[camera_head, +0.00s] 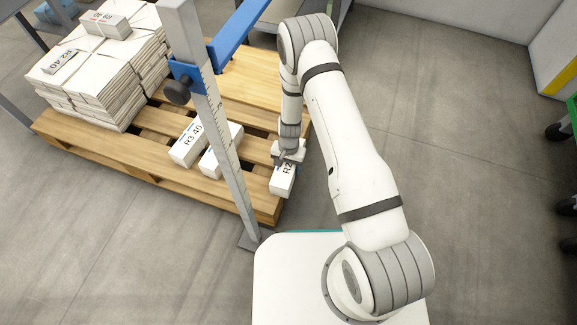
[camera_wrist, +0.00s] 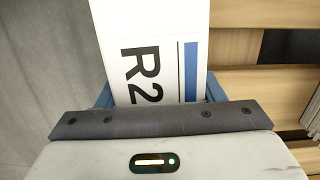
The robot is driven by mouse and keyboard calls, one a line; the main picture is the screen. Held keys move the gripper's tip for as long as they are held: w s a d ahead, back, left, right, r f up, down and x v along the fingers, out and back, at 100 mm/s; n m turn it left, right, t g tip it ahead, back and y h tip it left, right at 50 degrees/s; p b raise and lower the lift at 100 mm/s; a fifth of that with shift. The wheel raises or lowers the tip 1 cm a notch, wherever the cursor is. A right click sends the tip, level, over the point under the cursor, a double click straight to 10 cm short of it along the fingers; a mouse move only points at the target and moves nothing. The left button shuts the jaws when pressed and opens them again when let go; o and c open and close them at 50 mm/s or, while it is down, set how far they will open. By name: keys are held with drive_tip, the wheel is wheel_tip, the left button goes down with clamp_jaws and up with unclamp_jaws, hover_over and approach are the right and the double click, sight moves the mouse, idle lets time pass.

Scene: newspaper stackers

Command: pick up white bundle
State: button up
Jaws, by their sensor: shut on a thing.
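A white bundle (camera_head: 282,181) marked R2 with a blue stripe is at the right front corner of the wooden pallet. My gripper (camera_head: 288,157) is over it, shut on it. In the wrist view the white bundle (camera_wrist: 150,45) lies between the blue fingers of my gripper (camera_wrist: 160,92), and part of its label is hidden by the gripper body. Whether the bundle touches the pallet cannot be told.
Two other white bundles, one marked R3 40 (camera_head: 187,143), lie on the pallet (camera_head: 160,172) to the left. A tall stack of bundles (camera_head: 105,85) stands at its back left. A grey post (camera_head: 215,120) with a blue arm (camera_head: 240,30) rises in front.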

drive_tip(key=c, duration=0.7)
drive_tip(key=shift+c, duration=0.2)
drive_tip(key=shift+r, duration=0.15)
